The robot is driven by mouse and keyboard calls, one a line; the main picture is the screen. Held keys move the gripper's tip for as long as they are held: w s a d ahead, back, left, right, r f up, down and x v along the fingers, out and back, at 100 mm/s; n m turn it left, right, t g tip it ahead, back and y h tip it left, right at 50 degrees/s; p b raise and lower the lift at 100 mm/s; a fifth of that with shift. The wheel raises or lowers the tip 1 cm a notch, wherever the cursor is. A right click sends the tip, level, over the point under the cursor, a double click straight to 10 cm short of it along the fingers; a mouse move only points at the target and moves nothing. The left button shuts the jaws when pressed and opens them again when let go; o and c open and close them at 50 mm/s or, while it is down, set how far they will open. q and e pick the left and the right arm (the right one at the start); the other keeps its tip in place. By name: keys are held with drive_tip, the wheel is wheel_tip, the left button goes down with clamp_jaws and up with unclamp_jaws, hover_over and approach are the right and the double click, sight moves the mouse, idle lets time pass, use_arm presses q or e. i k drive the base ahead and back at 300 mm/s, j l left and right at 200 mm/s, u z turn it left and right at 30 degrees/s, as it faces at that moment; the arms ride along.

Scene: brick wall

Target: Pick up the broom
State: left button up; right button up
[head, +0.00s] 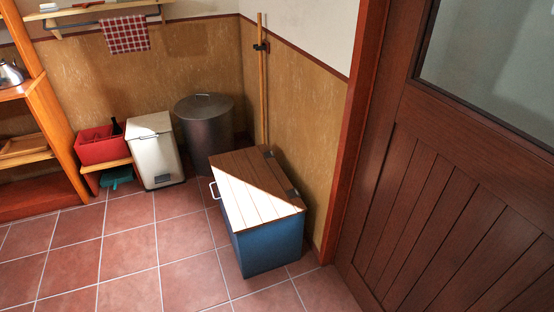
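A long thin wooden handle, which looks like the broom's (263,85), stands upright in the corner against the tan wall panel. A dark clip or holder (261,47) sits on it near the top. Its lower end is hidden behind the blue box with the wooden lid (265,245), so I cannot see any bristles. Neither of my grippers shows in the head view.
A dark round bin (205,135) and a white pedal bin (154,152) stand left of the handle. A red crate (101,147) sits on a low wooden stand. A brown door (450,190) fills the right side. The tiled floor (130,255) at the front left is clear.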

sight(260, 36)
drive_tip(key=i+j+z, duration=0.1)
drive_tip(key=z, duration=0.3)
drive_tip(key=j+z, duration=0.2)
drive_tip(key=z, duration=0.15)
drive_tip(key=i+j+z, duration=0.1)
drive_tip(key=j+z, duration=0.15)
drive_tip(key=z, duration=0.15)
drive_tip(key=j+z, duration=0.15)
drive_tip(key=z, duration=0.25)
drive_tip(key=j+z, duration=0.15)
drive_tip(key=j, duration=0.3)
drive_tip(key=k+j+z, duration=0.1)
drive_tip(key=j, duration=0.4)
drive_tip(key=j+z, duration=0.15)
drive_tip(key=j, duration=0.3)
drive_tip(key=k+j+z, duration=0.15)
drive_tip(key=j, duration=0.3)
drive_tip(key=k+j+z, duration=0.1)
drive_tip(key=j, duration=0.35)
drive_tip(key=k+j+z, duration=0.15)
drive_tip(key=j, duration=0.3)
drive_tip(key=k+j+z, duration=0.15)
drive_tip(key=j, duration=0.25)
